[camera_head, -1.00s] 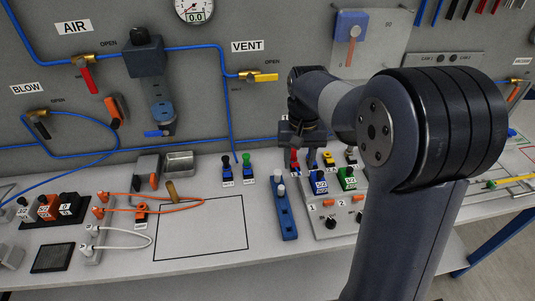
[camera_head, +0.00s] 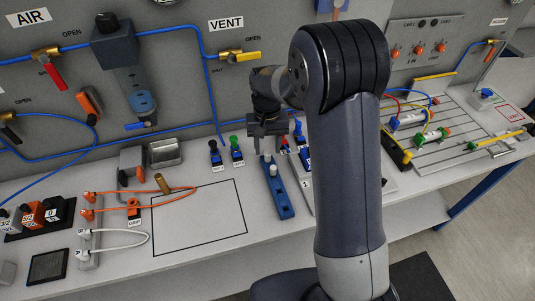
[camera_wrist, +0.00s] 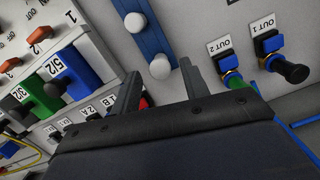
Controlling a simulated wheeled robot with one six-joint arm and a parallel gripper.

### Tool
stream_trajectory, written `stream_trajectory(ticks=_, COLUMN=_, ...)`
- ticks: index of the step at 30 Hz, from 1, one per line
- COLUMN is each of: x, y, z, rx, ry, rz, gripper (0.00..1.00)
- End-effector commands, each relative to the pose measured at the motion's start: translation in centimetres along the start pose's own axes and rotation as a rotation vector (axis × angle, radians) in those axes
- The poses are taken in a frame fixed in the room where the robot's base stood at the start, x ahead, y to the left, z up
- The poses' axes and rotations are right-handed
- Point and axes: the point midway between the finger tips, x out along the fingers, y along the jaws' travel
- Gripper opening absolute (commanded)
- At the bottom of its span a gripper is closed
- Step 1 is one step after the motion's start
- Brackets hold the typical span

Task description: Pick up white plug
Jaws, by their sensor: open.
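Two white round-topped plugs stand on a blue bar on the bench. In the wrist view the nearer plug (camera_wrist: 160,67) lies between my fingertips in the picture and the other plug (camera_wrist: 134,22) lies farther up the blue bar (camera_wrist: 150,42). In the head view a white plug (camera_head: 273,170) shows on the bar (camera_head: 280,199). My gripper (camera_head: 267,150) points down above the bar's far end. Its two fingers (camera_wrist: 161,84) are apart with nothing held. I cannot tell their exact height above the plug.
Black and green valve fittings (camera_head: 225,153) stand left of the bar. A block with blue and green valves (camera_wrist: 50,80) is close on the other side.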

Motion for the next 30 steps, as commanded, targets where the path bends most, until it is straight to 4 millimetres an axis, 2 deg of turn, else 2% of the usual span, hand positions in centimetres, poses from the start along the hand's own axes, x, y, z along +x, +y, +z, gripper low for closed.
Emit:
stream_trajectory(ticks=6, x=2.4, y=-0.1, z=0.2, rx=0.000, ry=-0.002, rz=0.000, gripper=0.43)
stream_trajectory(ticks=14, x=2.6, y=-0.1, z=0.2, rx=0.000, ry=0.001, rz=0.000, gripper=0.42)
stream_trajectory(ticks=30, x=2.6, y=-0.1, z=0.2, rx=0.000, ry=0.001, rz=0.000, gripper=0.00)
